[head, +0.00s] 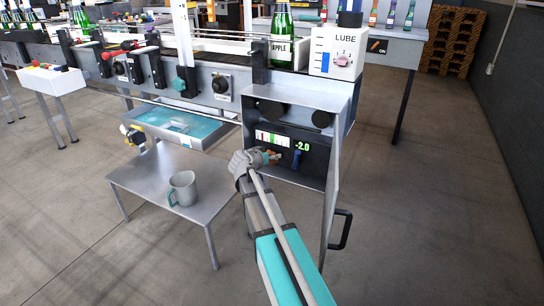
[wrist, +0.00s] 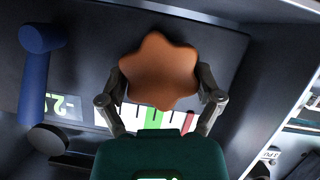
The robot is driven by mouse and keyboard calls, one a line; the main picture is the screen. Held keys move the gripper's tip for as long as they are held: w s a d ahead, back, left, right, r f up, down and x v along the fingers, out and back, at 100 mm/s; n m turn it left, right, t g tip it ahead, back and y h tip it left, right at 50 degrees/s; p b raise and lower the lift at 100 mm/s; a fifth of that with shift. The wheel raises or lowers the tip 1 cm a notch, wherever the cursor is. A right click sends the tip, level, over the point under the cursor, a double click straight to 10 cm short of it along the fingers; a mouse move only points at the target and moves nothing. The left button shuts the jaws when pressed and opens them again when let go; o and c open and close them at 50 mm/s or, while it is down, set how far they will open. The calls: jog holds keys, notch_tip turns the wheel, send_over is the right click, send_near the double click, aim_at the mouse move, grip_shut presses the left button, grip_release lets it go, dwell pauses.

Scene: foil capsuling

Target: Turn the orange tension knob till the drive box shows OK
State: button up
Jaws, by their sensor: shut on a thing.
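The orange tension knob (wrist: 160,72) is a lobed knob on the dark panel inside the open drive box (head: 335,175). My gripper (head: 267,156) reaches into the box from the front. In the wrist view its two fingers lie on opposite sides of the knob, shut on it. In the head view my gripper hides most of the knob. The display (head: 302,146) reads -2.0 in green digits. Beside it is a white gauge (head: 272,139) with green and red marks; I cannot tell where its needle stands.
A blue handle (wrist: 36,80) sticks out of the same panel close to the knob; it also shows in the head view (head: 296,159). The box walls surround my gripper closely. A mug (head: 183,189) stands on a low metal table (head: 150,180) to the left. A LUBE unit (head: 337,52) sits above.

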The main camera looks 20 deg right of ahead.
jog(key=shift+a+f, duration=0.1)
jog(key=shift+a, duration=0.15)
